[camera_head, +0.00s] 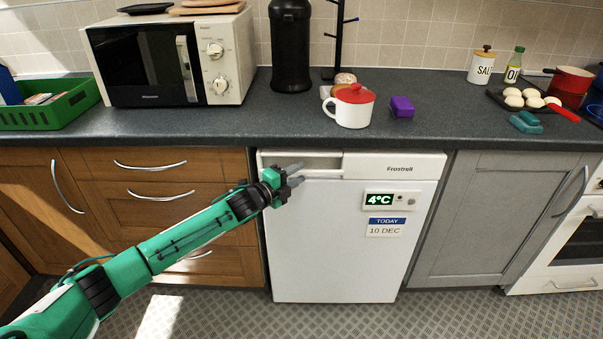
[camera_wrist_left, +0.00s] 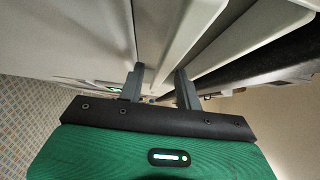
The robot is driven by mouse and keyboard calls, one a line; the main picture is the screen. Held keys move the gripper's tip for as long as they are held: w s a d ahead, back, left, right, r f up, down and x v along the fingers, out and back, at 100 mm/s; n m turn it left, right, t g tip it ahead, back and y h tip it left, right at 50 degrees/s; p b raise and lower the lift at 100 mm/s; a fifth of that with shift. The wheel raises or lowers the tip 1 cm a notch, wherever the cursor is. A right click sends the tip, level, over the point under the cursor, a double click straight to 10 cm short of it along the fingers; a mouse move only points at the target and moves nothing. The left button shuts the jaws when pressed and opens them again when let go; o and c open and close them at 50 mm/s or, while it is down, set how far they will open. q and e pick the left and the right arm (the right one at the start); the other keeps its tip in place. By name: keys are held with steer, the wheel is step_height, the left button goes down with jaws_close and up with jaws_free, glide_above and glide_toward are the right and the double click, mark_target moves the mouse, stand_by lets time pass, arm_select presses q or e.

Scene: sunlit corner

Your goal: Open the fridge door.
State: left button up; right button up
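The white fridge (camera_head: 335,245) stands under the counter, its door shut, with a 4°C display and a date label on the front. A recessed handle with a pale bar (camera_head: 325,174) runs along the door's upper left. My left gripper (camera_head: 299,174) is at the left end of this handle, fingers pointing right. In the left wrist view my left gripper (camera_wrist_left: 160,85) has its fingers spread apart. A pale bar (camera_wrist_left: 182,50) runs up to and between the fingers there; I cannot tell whether they touch it. My right gripper is in neither view.
Wooden drawers (camera_head: 155,192) stand left of the fridge and a grey cupboard (camera_head: 495,220) right of it. The counter (camera_head: 235,126) above holds a microwave (camera_head: 170,60), a red-lidded white mug (camera_head: 350,107) and a purple block (camera_head: 402,106). The floor before the fridge is clear.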

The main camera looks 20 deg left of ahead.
arm_select(q)
steer(key=shift+x, duration=1.05)
jaws_close()
steer(key=shift+s, duration=0.1)
